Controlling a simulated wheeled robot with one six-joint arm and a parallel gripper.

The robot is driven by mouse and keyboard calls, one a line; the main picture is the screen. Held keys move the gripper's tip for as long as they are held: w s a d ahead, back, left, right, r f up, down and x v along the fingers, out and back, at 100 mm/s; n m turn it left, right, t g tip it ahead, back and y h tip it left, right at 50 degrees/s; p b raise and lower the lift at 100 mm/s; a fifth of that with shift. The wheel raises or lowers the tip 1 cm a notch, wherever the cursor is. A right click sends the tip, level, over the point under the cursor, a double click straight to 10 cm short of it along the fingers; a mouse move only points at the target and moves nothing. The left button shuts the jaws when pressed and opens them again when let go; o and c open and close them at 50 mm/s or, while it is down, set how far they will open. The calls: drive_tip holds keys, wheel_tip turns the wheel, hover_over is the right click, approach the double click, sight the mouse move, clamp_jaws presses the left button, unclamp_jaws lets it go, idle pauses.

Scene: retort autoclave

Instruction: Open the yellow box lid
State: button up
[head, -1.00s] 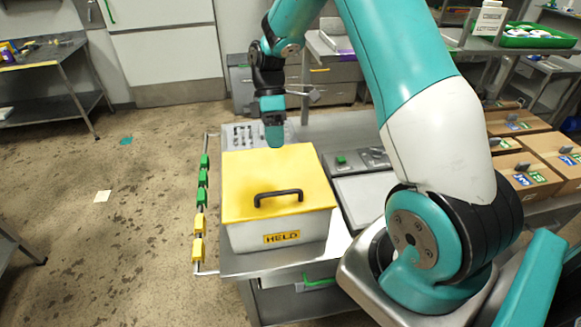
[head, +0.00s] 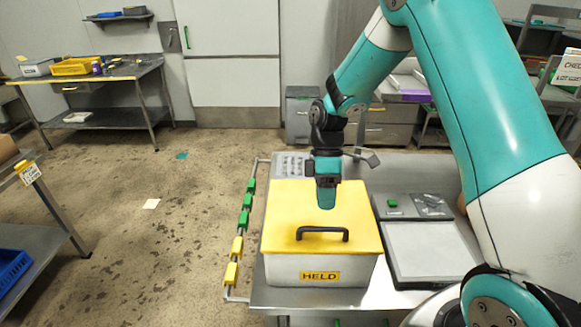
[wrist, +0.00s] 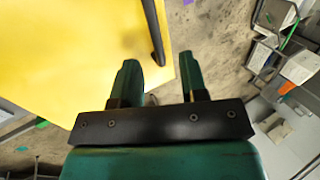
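The box (head: 290,270) is light grey with a yellow lid (head: 290,210) that lies shut on it. Its front carries a yellow label reading HELD (head: 320,276). A black bar handle (head: 322,231) stands near the lid's front edge. My gripper (head: 326,203) points down over the lid, behind the handle in the picture; its height above the lid is hard to tell. In the wrist view my gripper (wrist: 159,62) shows two green fingers apart with nothing between them. The yellow lid (wrist: 70,60) fills the left there, and the handle (wrist: 153,30) shows beyond the fingers, partly cut by the top edge.
The box stands on a metal table (head: 395,301). A rail with green and yellow blocks (head: 241,224) runs along the table's left side. A grey panel with a pale plate (head: 425,250) lies right of the box.

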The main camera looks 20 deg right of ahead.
drive_tip(key=s+a+r+m+t+y+b, duration=0.1)
drive_tip(key=s+a+r+m+t+b, duration=0.25)
drive_tip(key=s+a, duration=0.5)
drive_tip(key=s+a+r+m+t+y+b, duration=0.15)
drive_tip(key=s+a+r+b, duration=0.4)
drive_tip(key=s, duration=0.65)
drive_tip(key=r+n+g+h, duration=0.2)
drive_tip(key=n+g+h, duration=0.1)
drive_tip(key=n+h, duration=0.15)
hover_over(319, 222)
drive_tip(key=s+a, duration=0.1)
drive_tip(key=shift+n+y, duration=0.25)
drive_tip(key=shift+y, duration=0.15)
drive_tip(key=p+x, duration=0.1)
drive_tip(key=x, duration=0.7)
drive_tip(key=p+x, duration=0.1)
drive_tip(key=x, duration=0.8)
drive_tip(key=shift+w+a+p, duration=0.1)
drive_tip(key=shift+a+p, duration=0.1)
drive_tip(key=shift+p, duration=0.1)
clamp_jaws()
